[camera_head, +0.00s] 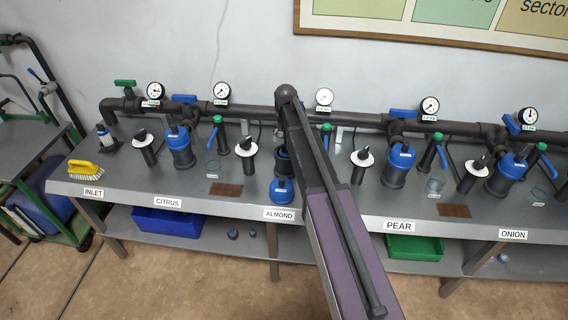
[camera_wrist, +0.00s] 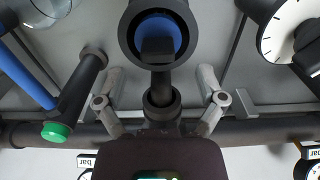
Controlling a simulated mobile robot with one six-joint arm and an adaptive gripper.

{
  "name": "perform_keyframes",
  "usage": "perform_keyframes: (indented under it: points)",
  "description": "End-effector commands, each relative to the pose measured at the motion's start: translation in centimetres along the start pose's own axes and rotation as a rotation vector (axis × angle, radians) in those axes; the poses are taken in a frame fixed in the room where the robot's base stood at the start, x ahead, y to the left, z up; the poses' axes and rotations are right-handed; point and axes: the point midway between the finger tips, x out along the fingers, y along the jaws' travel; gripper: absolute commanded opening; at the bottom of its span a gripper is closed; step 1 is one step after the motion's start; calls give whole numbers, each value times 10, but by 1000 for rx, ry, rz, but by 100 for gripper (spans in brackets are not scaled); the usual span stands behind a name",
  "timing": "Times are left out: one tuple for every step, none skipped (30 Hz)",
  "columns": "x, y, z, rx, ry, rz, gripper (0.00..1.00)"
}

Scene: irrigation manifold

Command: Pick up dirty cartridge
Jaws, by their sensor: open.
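In the wrist view a dark round housing (camera_wrist: 128,38) is seen from above with its top open. Inside it sits a blue round part (camera_wrist: 155,22) with a dark block on it, likely the cartridge; I cannot see whether it is dirty. My gripper (camera_wrist: 160,74) is open and empty, its pale fingers wide apart, just below the housing in the picture. In the head view the open housing (camera_head: 284,164) stands at the ALMOND station, partly behind my arm. A blue cap (camera_head: 282,190) rests on the bench in front of it. My gripper is hidden there.
The grey bench (camera_head: 235,203) carries a dark pipe (camera_head: 245,109) with gauges along its back. Capped blue filters stand at CITRUS (camera_head: 180,147), PEAR (camera_head: 398,166) and ONION (camera_head: 505,174). A black-and-white knob (camera_head: 246,147) stands left of the housing. A yellow brush (camera_head: 84,170) lies far left.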

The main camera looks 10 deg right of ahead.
Motion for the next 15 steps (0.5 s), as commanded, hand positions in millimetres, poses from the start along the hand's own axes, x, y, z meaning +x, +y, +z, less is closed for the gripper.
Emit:
perform_keyframes:
  points:
    - [8,1,0,0,0,0,89]
    - [11,1,1,0,0,0,89]
    - [14,2,1,0,0,0,89]
    - [16,2,1,0,0,0,89]
    - [18,2,0,0,0,0,89]
    - [21,2,1,0,0,0,89]
    - [23,2,0,0,0,0,89]
    - [25,2,0,0,0,0,89]
    - [27,2,0,0,0,0,89]
    - [29,2,0,0,0,0,89]
    - [30,2,0,0,0,0,89]
    - [31,2,0,0,0,0,89]
    - [32,2,0,0,0,0,89]
    - [32,2,0,0,0,0,89]
    - [32,2,0,0,0,0,89]
